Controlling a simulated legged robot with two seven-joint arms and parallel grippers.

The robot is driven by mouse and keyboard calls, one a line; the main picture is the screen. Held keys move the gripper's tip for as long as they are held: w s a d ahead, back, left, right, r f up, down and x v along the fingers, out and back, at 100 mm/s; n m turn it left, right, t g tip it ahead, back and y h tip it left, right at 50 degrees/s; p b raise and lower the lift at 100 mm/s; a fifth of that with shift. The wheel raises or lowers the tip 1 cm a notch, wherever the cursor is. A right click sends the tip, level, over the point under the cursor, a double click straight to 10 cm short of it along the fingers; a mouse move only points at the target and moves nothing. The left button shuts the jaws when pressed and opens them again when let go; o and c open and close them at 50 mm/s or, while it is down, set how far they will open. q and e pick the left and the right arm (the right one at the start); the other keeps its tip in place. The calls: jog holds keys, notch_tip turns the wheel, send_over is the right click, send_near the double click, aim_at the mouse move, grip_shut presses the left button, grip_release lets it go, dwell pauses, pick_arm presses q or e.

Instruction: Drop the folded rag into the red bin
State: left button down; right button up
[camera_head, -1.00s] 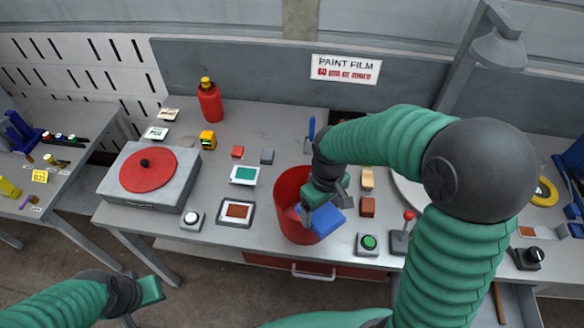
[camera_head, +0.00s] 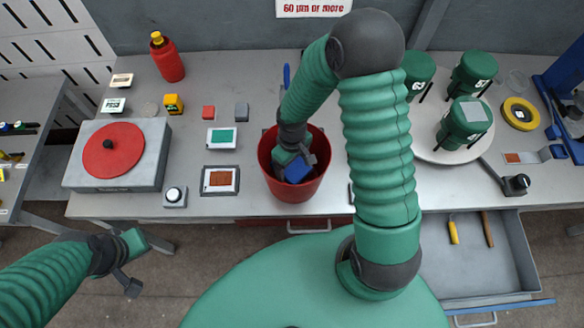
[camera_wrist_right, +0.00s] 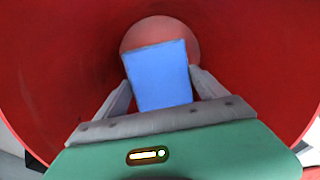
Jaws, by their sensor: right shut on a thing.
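The red bin (camera_head: 309,188) stands at the front edge of the bench in the head view. The folded rag (camera_head: 298,171) is blue and sits inside the bin's mouth. My right gripper (camera_head: 296,164) points down into the bin and is shut on the rag. In the right wrist view the rag (camera_wrist_right: 159,75) is between both fingers, with the red bin wall (camera_wrist_right: 60,70) all around and the bin's floor beyond it. My left gripper (camera_head: 132,262) is over the floor at the lower left, away from the bench; its fingers are too small to judge.
A grey box with a red disc (camera_head: 113,150) stands at the left. A red bottle (camera_head: 167,60) is at the back. Small blocks and framed plates lie left of the bin. Green canisters (camera_head: 466,122) stand on a round plate at the right, above an open drawer (camera_head: 480,265).

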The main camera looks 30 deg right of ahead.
aim_at(295, 168)
jog(key=f, duration=0.3)
jog(key=shift+s+d, duration=0.2)
jog(key=shift+s, duration=0.2)
jog(key=shift+s+f, duration=0.15)
jog(key=shift+w+a+f, duration=0.2)
jog(key=shift+a+f, duration=0.05)
jog(key=shift+f, duration=0.05)
pick_arm(q)
jog(key=shift+s+f+b, duration=0.25)
jog(key=shift+s+b, duration=0.1)
pick_arm(e)
jog(key=shift+f, duration=0.25)
jog(key=shift+f, duration=0.1)
jog(key=shift+d, duration=0.1)
